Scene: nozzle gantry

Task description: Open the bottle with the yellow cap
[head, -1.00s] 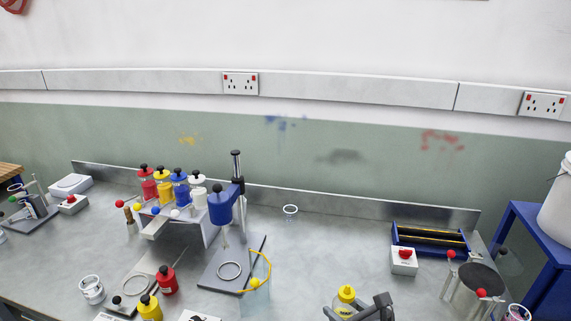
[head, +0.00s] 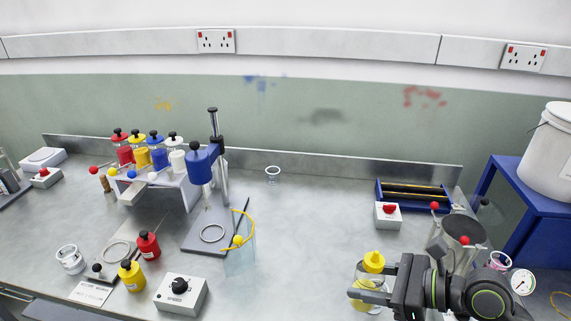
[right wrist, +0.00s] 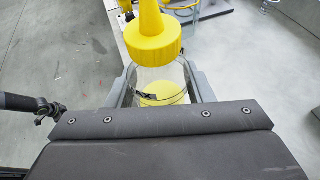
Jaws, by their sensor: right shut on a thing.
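The bottle with the yellow cap (head: 374,262) is at the front right of the head view. It is clear, with something yellow inside, and its cap tapers to a nozzle. My right gripper (head: 368,296) is shut around the bottle's body, below the cap. In the right wrist view, the ribbed yellow cap (right wrist: 152,42) sits on the clear body (right wrist: 160,82), with one grey finger on each side. The cap is on the bottle. Whether the bottle's base touches the bench cannot be told. My left gripper is not in view.
A grey control box (head: 181,294) and a yellow bottle with a black cap (head: 131,276) stand front left. A clear vessel with a yellow rim (head: 240,264) stands mid-bench. A metal pot (head: 464,230) is close behind my right arm. The bench centre (head: 310,230) is clear.

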